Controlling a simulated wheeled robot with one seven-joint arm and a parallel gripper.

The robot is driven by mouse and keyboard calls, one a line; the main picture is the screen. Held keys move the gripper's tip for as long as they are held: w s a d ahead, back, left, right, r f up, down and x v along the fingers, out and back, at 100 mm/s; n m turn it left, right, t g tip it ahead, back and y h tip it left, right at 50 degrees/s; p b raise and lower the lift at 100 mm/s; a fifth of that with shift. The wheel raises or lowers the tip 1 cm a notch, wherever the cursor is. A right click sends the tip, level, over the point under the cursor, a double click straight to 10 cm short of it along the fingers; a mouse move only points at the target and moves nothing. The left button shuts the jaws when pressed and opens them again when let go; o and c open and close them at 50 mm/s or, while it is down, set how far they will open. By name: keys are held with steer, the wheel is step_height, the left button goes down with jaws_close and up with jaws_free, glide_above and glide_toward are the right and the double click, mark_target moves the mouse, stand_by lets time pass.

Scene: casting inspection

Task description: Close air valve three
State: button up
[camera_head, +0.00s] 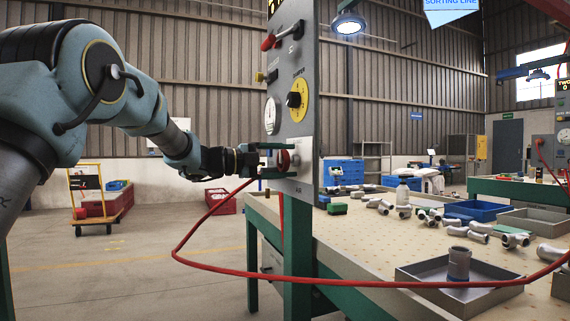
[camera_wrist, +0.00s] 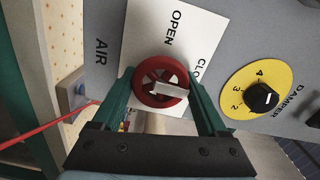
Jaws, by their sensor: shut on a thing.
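The air valve is a red round handwheel (camera_wrist: 158,82) on a white plate (camera_wrist: 188,22) marked OPEN and CLO…, with AIR lettered beside it on the grey panel (camera_wrist: 100,20). In the head view the red wheel (camera_head: 284,160) sits low on the upright panel (camera_head: 300,110). My gripper (camera_head: 268,160) reaches it from the left. In the wrist view my gripper's green fingers (camera_wrist: 165,95) stand on both sides of the wheel and are shut on it. A pale bar lies across the wheel's hub. No valve number is readable.
A yellow damper dial (camera_wrist: 258,92) with a black knob is beside the valve; it also shows above it in the head view (camera_head: 297,98). A gauge (camera_head: 270,116) and red lever (camera_head: 281,36) are on the panel. A red hose (camera_head: 230,266) loops in front of the workbench (camera_head: 350,235), which holds castings and trays.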

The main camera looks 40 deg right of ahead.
steer(key=shift+f, duration=0.1)
steer(key=o, duration=1.3)
steer(key=v, duration=1)
steer(key=shift+w+a, duration=0.15)
steer(key=shift+a, duration=0.25)
